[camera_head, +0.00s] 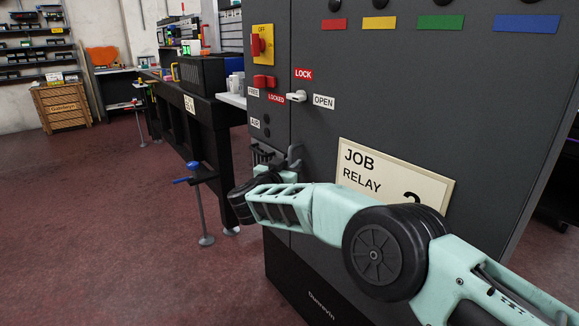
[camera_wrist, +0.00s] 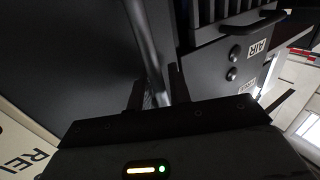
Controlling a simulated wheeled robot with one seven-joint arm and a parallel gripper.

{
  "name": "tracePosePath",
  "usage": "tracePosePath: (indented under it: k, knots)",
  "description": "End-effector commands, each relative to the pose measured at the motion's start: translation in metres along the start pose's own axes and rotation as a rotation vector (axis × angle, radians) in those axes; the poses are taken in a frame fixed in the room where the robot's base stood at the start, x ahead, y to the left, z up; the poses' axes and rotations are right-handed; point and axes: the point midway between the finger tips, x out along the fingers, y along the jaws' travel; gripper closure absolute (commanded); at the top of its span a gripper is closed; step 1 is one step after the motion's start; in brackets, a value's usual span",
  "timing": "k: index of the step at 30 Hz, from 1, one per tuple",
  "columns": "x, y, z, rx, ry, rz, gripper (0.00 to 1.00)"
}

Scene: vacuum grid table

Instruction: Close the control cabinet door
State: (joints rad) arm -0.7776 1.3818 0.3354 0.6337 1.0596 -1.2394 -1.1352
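The dark grey control cabinet (camera_head: 400,110) fills the right half of the head view. Its front panel carries a cream JOB RELAY label (camera_head: 362,167) and a small pale latch (camera_head: 296,97) between red LOCK and white OPEN labels. A vertical seam separates this panel from the narrow switch strip at left. I cannot tell whether the door is fully flush. My gripper (camera_head: 290,160) is low at this seam, partly hidden by my wrist. In the wrist view, my gripper's fingers (camera_wrist: 155,90) are apart, with a grey vertical bar or edge (camera_wrist: 146,45) running between them; contact is unclear.
A yellow panel with a red switch (camera_head: 258,45) is on the strip, above the AIR label (camera_head: 255,123). A black workbench (camera_head: 200,115) stands left of the cabinet. The red floor further left is clear.

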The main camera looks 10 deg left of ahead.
Motion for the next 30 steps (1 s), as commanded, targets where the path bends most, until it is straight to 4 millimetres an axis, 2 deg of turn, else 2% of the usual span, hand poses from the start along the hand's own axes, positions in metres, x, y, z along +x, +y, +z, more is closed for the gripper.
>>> tracePosePath:
  k: [1,3,8,11,24,30]
  knots:
    - [0.006,0.007,-0.001,0.0,0.003,0.017,0.71]
    - [0.004,0.006,0.0,-0.001,0.002,0.017,0.71]
    - [-0.012,0.005,-0.002,-0.002,0.0,0.015,0.71]
    - [-0.03,0.004,-0.003,-0.003,0.0,0.009,0.71]
    - [-0.135,-0.001,-0.001,-0.002,0.0,0.0,0.71]
    - [-0.164,-0.002,-0.001,-0.001,0.0,-0.002,0.71]
